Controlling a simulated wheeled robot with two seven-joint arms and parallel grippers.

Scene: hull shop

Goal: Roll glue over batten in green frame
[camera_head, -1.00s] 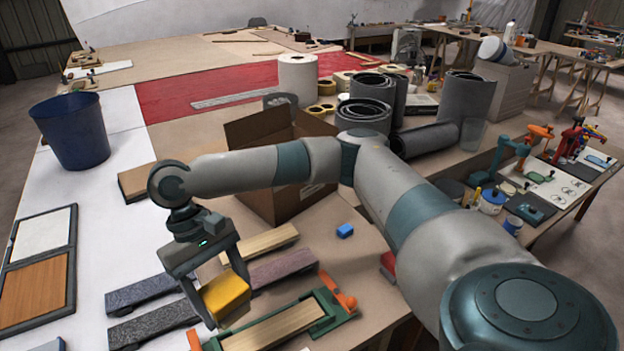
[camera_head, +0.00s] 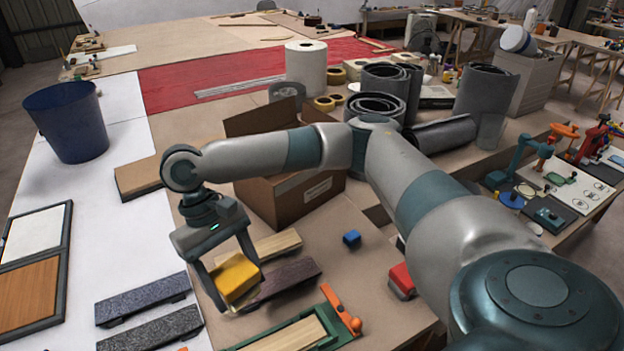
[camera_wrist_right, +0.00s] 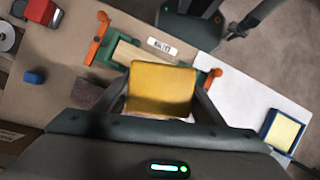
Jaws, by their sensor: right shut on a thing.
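My right gripper (camera_head: 230,290) is shut on a yellow block (camera_head: 237,277) and holds it above the table. The block also shows large in the wrist view (camera_wrist_right: 162,88), and I cannot see a roller surface on it. The green frame (camera_head: 331,295) lies at the lower edge of the head view, in front of the held block, with a pale wooden batten (camera_head: 290,338) in it. In the wrist view the frame (camera_wrist_right: 112,42) and batten (camera_wrist_right: 135,55) lie beyond the block, which hides part of them. Orange clamps (camera_head: 340,310) sit at the frame's ends. My left gripper is not visible.
A purple-grey strip (camera_head: 290,275) and a wooden strip (camera_head: 275,245) lie behind the frame. Dark grey strips (camera_head: 140,297) lie left. A cardboard box (camera_head: 300,198), blue block (camera_head: 352,238) and red block (camera_head: 402,280) stand nearby. A blue tray with a yellow pad (camera_wrist_right: 284,133) shows in the wrist view.

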